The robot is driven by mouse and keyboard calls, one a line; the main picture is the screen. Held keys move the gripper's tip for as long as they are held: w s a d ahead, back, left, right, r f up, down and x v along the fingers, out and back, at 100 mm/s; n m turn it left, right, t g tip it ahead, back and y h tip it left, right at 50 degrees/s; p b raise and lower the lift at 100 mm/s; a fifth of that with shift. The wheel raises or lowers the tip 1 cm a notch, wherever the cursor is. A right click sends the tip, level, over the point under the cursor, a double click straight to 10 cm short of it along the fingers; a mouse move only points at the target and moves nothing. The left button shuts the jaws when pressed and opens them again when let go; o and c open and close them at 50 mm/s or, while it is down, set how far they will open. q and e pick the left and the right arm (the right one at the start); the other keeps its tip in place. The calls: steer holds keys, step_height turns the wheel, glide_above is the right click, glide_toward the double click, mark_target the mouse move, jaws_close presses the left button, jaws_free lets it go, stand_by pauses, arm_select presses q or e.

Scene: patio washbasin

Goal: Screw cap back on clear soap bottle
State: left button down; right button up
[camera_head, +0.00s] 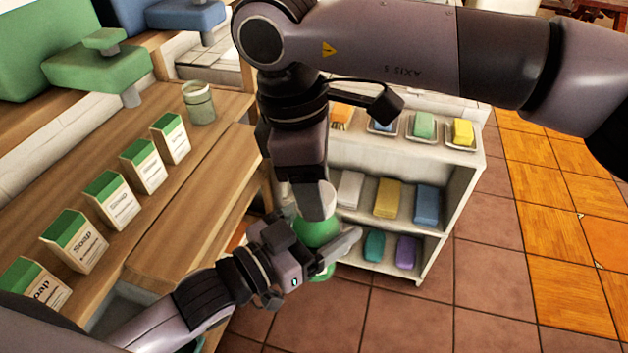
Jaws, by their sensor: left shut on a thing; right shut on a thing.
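A green rounded object (316,231), seemingly the soap bottle with green contents, shows between my two grippers above the floor. My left gripper (328,256) reaches in from the lower left and is shut around it, with one pale finger across its front. My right gripper (318,203) comes down from above and is shut directly over the top of the bottle. The cap is hidden, probably behind the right gripper's fingers, so I cannot tell whether it touches the bottle's neck.
A wooden counter (190,225) on the left bears a row of green-and-white soap boxes (110,200) and a green jar (199,103). A white shelf unit (462,185) with coloured soap bars stands behind the grippers. Tiled floor (480,300) lies open at the right.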

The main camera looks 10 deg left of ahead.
stand_by(0.3)
steer(key=o, duration=1)
steer(key=shift+r, duration=0.1)
steer(key=shift+r, duration=2.2)
steer(key=shift+c, duration=0.4)
